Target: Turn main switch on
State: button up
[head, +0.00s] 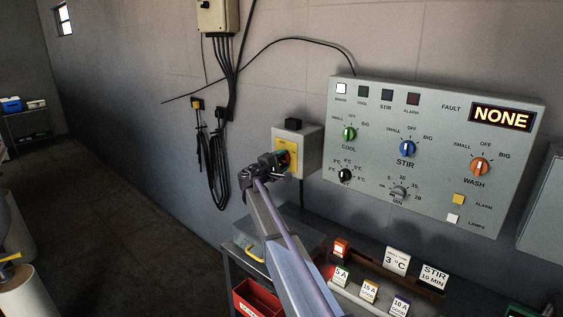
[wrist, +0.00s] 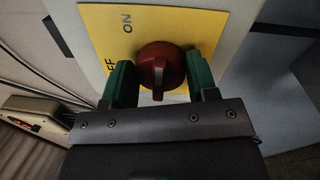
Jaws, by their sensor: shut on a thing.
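The main switch is a red rotary knob (wrist: 160,62) on a yellow plate (wrist: 95,22), which shows the words ON and OFF. OFF is partly covered by a green finger. In the head view the yellow plate (head: 288,143) is on the front of a grey wall box (head: 311,150), left of the control panel. My gripper (wrist: 160,85) is shut on the red knob, with one green finger on each side of it. In the head view my gripper (head: 285,158) hides most of the knob. I cannot tell which mark the knob points to.
The control panel (head: 440,95) on the right shows NONE beside FAULT. Cables hang on the wall left of the switch box. Below stands a bench with a grey case (head: 270,238), a red bin (head: 255,299) and several small labelled blocks. The floor at the left is partly clear.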

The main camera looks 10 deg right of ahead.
dwell(0.4)
jog(key=o, duration=0.9)
jog(key=b+v, duration=0.1)
jog(key=v, duration=0.9)
jog(key=shift+s+a, duration=0.3)
